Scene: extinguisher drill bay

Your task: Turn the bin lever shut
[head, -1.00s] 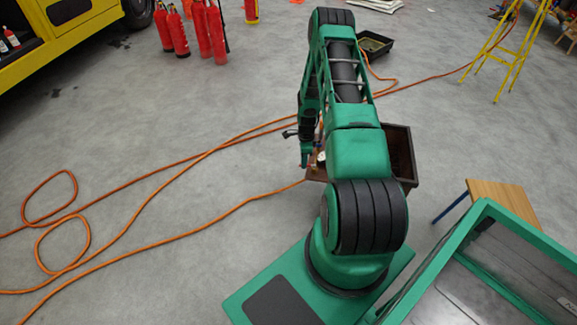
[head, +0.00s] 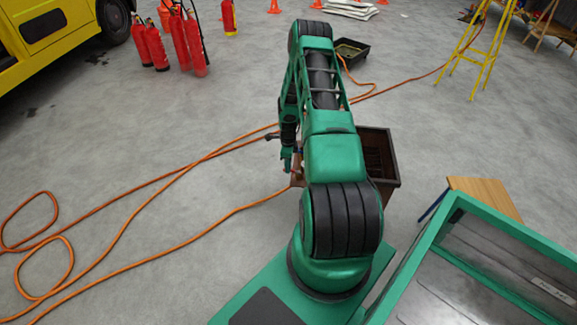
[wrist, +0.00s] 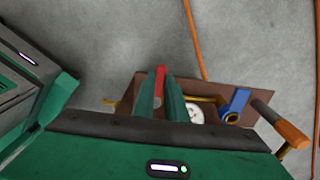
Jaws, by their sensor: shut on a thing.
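The brown bin (head: 377,133) stands on the floor beyond my arm in the head view, partly hidden by it. In the wrist view its brown panel (wrist: 215,87) carries a red lever (wrist: 160,72), a blue lever (wrist: 236,103) and a white round gauge (wrist: 195,115). My gripper (wrist: 161,86) is over the left part of this panel. Its two green fingers are shut on the red lever, whose end shows between and beyond them. The lever's base is hidden by the fingers. In the head view my gripper (head: 286,168) is low beside the bin's left side.
An orange-handled bar (wrist: 281,122) sticks out at the panel's right. Orange hoses (head: 160,190) lie across the floor to the left. A wooden-topped stool (head: 485,197) stands at right. Red extinguishers (head: 190,42) and a yellow ladder (head: 478,60) are farther back.

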